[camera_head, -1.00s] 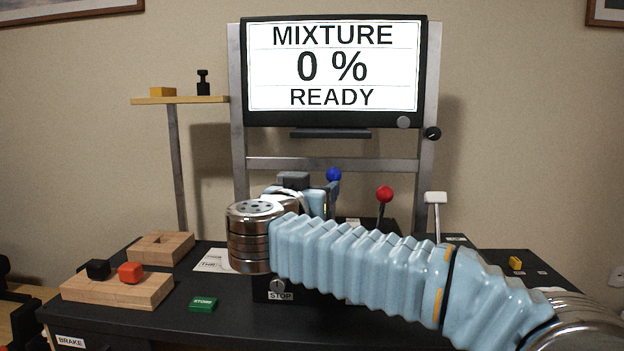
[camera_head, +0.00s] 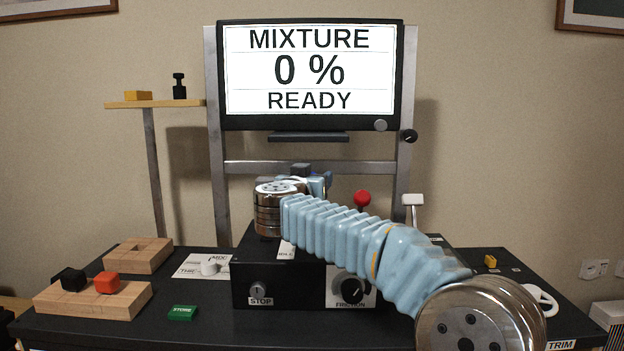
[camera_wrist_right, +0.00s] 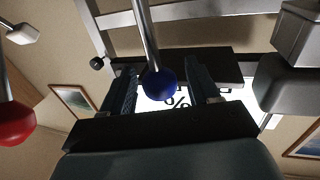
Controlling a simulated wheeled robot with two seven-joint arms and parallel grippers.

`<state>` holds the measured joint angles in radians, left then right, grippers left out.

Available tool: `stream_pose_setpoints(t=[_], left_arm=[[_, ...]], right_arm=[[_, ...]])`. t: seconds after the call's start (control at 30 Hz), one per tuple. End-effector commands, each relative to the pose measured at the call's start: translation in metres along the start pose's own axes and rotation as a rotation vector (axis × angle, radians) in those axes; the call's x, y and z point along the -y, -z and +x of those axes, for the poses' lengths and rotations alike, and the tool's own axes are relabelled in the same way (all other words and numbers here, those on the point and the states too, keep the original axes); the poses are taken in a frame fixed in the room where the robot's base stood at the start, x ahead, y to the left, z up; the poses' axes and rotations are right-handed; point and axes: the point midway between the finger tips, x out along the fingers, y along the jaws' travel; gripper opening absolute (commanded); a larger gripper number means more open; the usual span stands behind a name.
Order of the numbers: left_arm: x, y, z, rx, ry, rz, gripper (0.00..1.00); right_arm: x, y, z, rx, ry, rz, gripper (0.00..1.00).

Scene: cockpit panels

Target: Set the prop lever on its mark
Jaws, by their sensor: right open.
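The prop lever, taken to be the one with the blue ball knob (camera_wrist_right: 161,84), has a metal shaft seen in the right wrist view. My right gripper (camera_wrist_right: 162,85) is open, with one dark finger on each side of the blue knob. The knob sits between the fingers with gaps showing, not clamped. In the head view my right gripper (camera_head: 318,183) is at the top of the lever console (camera_head: 285,282), and my wrist and arm hide most of the blue knob and the lever's mark. My left gripper is out of view.
A red-knob lever (camera_head: 362,198) and a white-handled lever (camera_head: 412,202) stand to the right. A grey block-shaped handle (camera_wrist_right: 295,40) is close beside the gripper. The monitor (camera_head: 310,70) reads MIXTURE 0 % READY. Wooden blocks (camera_head: 95,298) lie at left.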

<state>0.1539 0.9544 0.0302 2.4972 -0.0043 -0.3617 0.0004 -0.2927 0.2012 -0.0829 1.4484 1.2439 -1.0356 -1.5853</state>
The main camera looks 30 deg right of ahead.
Motion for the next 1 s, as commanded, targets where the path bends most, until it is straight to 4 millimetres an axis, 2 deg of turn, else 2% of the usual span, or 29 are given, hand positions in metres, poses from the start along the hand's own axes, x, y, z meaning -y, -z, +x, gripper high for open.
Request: stream_pose_setpoints(t=[0.07,0.43,1.0], left_arm=[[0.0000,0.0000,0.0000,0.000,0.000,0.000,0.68],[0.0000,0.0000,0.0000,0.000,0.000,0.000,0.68],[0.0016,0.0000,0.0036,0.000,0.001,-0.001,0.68]], right_arm=[[0.0001,-0.0001,-0.0002,0.000,0.000,0.000,0.57],[0.0002,-0.0001,-0.0005,0.000,0.000,0.000,0.01],[-0.0019,0.0000,-0.0095,-0.064,0.000,0.017,0.00]])
